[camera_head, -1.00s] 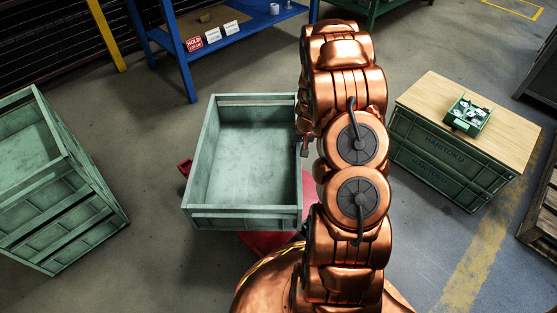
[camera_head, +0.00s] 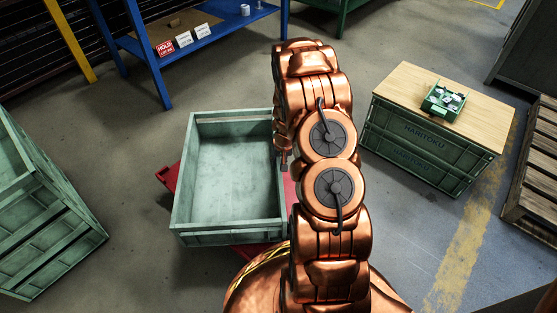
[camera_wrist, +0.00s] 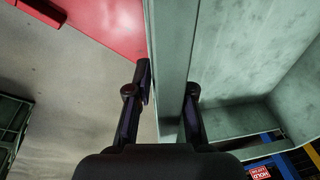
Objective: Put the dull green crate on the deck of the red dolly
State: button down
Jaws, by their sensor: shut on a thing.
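The dull green crate (camera_head: 226,240) is empty and roughly level, open side up, in the middle of the head view. It is over the red dolly (camera_head: 168,178), whose deck shows past the crate's left side, right side and lower edge. I cannot tell whether the crate touches the deck. My gripper (camera_head: 283,156) is at the crate's right wall, partly hidden by my arm. In the wrist view my gripper (camera_wrist: 168,88) has one finger on each side of the crate's wall (camera_wrist: 172,50), shut on it. The red deck (camera_wrist: 112,25) shows beyond the wall's outer side.
A pale green slatted stack (camera_head: 45,230) stands at the left. A blue bench (camera_head: 150,60) with signs is behind. Dark green crates (camera_head: 425,150) with a wooden top and small green bin (camera_head: 444,101) stand right. A wooden pallet (camera_head: 530,180) is at the far right.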

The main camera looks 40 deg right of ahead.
jog(key=c, duration=1)
grip_release()
jog(key=shift+c, duration=0.2)
jog(key=shift+r, duration=0.1)
notch_tip(320, 180, up, 12)
jog(key=s+f+p, duration=0.1)
jog(key=s+p, duration=0.1)
jog(key=p, duration=0.2)
jog(key=s+a+r+n+g+y, duration=0.1)
jog(key=s+a+r+n, duration=0.1)
jog(key=s+a+r, duration=0.55)
jog(key=s+a+r+n+g+y, duration=0.1)
jog(key=s+a+r+n, duration=0.1)
jog(key=a+r, duration=0.9)
jog(key=s+a+r+n+g, duration=0.1)
jog(key=s+a+r, duration=0.1)
jog(key=s, duration=0.5)
jog(key=s+a+r+n+g+h, duration=0.1)
jog(key=s+a+r, duration=0.2)
jog(key=s, duration=0.5)
jog(key=s+a+r+n+g+h, duration=0.1)
jog(key=s+a+r, duration=0.2)
jog(key=s, duration=0.4)
jog(key=shift+s+a+g, duration=0.2)
jog(key=shift+a+g, duration=0.05)
jog(key=shift+g, duration=0.15)
